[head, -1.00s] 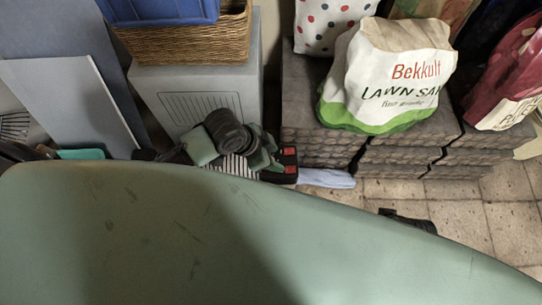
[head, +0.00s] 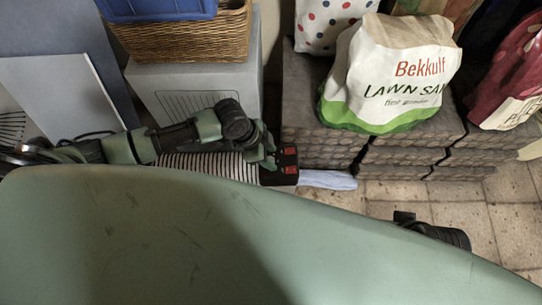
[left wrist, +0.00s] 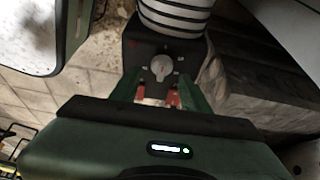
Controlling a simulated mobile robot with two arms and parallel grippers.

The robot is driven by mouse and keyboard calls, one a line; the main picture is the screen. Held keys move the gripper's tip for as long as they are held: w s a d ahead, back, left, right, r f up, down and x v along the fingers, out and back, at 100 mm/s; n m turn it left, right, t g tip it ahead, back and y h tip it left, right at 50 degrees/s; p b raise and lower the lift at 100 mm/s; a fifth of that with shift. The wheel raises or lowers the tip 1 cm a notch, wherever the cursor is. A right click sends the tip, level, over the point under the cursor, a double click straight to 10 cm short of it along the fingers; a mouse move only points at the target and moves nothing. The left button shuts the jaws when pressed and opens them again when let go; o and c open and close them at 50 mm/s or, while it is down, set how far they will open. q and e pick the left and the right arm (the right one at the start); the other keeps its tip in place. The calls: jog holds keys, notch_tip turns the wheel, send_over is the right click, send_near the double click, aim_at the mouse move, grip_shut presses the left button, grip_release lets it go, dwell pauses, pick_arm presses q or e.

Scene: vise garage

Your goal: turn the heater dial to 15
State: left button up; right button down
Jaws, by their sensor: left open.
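My left gripper (head: 268,156) is at the heater's black end. My right gripper is not seen.
A grey cabinet (head: 190,90) with a wicker basket (head: 185,42) stands behind the heater. Stacked dark pavers (head: 310,110) carrying a lawn sand bag (head: 390,75) stand right of it. Tiled floor (head: 480,215) shows at right.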

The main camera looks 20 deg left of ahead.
pick_arm(q)
jog(key=shift+d+f, duration=0.15)
jog(key=shift+f, duration=0.15)
grip_shut()
